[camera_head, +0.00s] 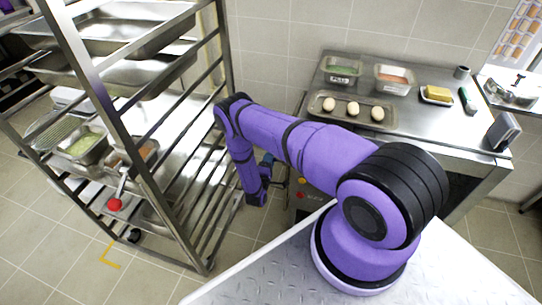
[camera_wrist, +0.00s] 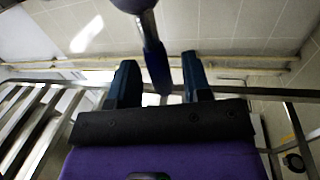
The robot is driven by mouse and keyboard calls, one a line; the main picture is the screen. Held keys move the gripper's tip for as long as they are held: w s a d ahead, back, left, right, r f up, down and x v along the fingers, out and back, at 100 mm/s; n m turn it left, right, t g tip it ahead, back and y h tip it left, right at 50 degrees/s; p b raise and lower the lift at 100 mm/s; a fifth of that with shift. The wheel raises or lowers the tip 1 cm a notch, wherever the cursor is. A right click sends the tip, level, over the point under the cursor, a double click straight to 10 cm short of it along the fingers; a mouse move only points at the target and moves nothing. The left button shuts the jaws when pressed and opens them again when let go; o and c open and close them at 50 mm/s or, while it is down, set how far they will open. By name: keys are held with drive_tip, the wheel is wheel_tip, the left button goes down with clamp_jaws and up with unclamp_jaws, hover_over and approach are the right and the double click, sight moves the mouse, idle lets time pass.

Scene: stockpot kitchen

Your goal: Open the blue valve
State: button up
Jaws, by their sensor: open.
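In the wrist view, my gripper (camera_wrist: 158,62) has its two dark blue fingers spread apart. A blue lever (camera_wrist: 154,45), which looks like the blue valve's handle, hangs from a grey rounded fitting (camera_wrist: 134,4) at the top edge. The lever reaches down into the gap between the fingers, with space visible on both sides. I cannot tell its depth relative to the fingertips. In the head view, my arm bends down between the rack and the counter, and my gripper (camera_head: 274,181) is small and partly hidden there. The valve is not clearly distinguishable in that view.
A metal rack (camera_head: 150,150) with trays stands close on the left. A steel counter (camera_head: 425,125) on the right bears an egg tray (camera_head: 318,112), food containers and a grey block. Red and yellow buttons (camera_head: 301,190) show on its front. Tiled floor is clear below the gripper.

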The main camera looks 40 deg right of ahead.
drive_tip(key=shift+x, duration=1.45)
clamp_jaws()
